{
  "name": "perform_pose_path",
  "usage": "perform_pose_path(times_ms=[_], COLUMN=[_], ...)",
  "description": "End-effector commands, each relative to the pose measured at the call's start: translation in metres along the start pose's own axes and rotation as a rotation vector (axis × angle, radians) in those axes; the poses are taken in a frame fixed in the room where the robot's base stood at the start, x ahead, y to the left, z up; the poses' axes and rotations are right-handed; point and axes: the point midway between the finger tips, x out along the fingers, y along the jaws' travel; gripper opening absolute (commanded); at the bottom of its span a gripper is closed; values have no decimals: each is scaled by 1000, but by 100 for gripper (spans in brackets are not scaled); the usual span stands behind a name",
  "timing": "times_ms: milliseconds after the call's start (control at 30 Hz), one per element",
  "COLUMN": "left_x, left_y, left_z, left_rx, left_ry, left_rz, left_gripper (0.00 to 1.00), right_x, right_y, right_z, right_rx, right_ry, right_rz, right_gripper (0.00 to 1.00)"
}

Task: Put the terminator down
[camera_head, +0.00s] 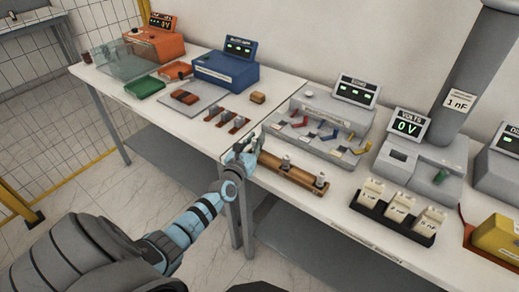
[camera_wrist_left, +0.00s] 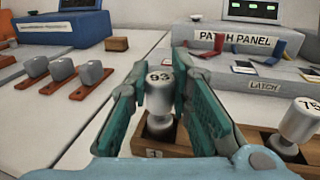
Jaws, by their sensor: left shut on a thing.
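My left gripper (camera_head: 246,150) is at the left end of a long wooden rack (camera_head: 300,178) near the table's front edge. In the left wrist view its green fingers (camera_wrist_left: 160,92) are shut on a grey metal terminator marked 93 (camera_wrist_left: 159,88). The terminator is upright, its lower end at the rack's compartment marked 1 (camera_wrist_left: 154,153); I cannot tell whether it rests on the bottom. Another terminator, marked 75 (camera_wrist_left: 300,120), stands in the rack to the right. My right gripper is not in view.
Behind the rack stands the grey patch panel (camera_head: 318,125) with coloured plugs. Several grey pieces on red-brown strips (camera_head: 226,120) lie to the left. A black holder with white blocks (camera_head: 398,210) stands to the right. A blue box (camera_head: 225,72) is at the back left.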

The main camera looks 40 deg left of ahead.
Motion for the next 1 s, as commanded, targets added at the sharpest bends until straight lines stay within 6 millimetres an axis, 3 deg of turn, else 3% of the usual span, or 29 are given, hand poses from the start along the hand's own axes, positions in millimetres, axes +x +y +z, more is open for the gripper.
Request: perform_pose_path(times_ms=[33,333,367,500,833,1000], left_x=[-1,-1,-1,-1,-1,-29], left_y=[2,2,2,2,2,2], left_z=[-14,-11,-11,-10,-5,-5], left_rx=[1,0,0,1,1,2], left_ry=[0,1,1,1,0,4], left_rz=[2,3,3,3,2,1], left_gripper=[0,0,20,39,39,39], right_x=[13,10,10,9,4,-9], right_y=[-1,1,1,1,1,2], right_z=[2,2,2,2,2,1], right_rx=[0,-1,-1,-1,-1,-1], right_ry=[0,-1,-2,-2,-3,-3], right_rz=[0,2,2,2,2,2], right_gripper=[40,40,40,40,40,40])
